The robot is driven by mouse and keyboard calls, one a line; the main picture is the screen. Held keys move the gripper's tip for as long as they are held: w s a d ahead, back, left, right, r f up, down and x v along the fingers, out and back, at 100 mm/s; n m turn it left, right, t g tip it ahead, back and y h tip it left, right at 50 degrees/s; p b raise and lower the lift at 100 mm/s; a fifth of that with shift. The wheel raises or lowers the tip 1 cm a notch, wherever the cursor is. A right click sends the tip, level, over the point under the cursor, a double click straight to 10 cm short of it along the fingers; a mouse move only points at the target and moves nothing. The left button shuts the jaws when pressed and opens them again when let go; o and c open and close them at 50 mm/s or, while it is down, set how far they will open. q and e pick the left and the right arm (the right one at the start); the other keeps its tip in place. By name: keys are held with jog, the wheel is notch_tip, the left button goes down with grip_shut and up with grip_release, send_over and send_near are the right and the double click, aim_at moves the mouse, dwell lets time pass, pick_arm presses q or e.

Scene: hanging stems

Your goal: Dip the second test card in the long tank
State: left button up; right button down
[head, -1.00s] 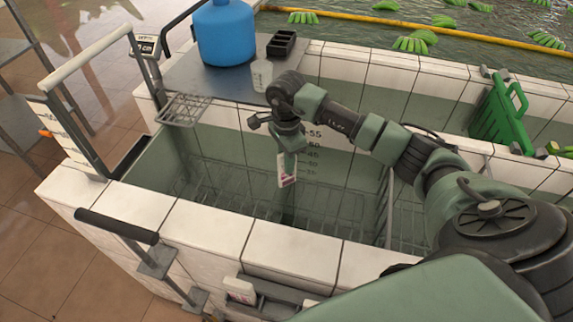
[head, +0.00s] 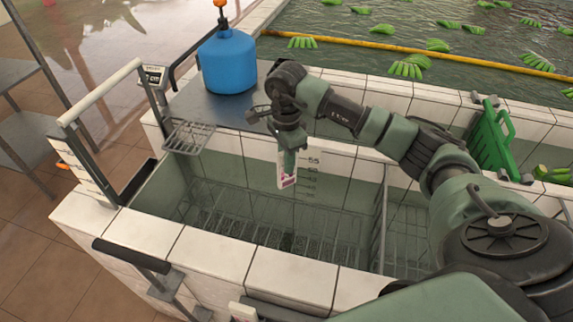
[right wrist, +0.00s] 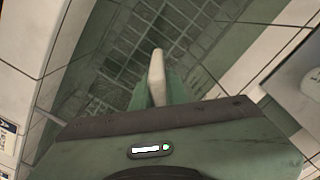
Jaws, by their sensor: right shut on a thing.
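My right gripper (head: 290,152) points down over the long tank (head: 215,252), shut on a white test card with a pink patch (head: 287,180). The card hangs roughly upright below the fingers, in front of the tank's far wall with its depth marks. In the right wrist view the fingers (right wrist: 158,92) grip the pale card (right wrist: 157,70), seen nearly edge-on above the tank's wire grid. I cannot tell whether the card's lower end touches liquid. My left gripper is not in view.
Wire racks (head: 240,215) line the tank floor. A blue jug (head: 228,65) stands on the metal shelf behind, near a small wire basket (head: 190,137). A black-gripped handle (head: 130,255) is at the front left. A green crate (head: 490,140) stands at right.

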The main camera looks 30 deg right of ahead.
notch_tip(320, 180, up, 9)
jog(key=p, duration=0.4)
dwell(1.2)
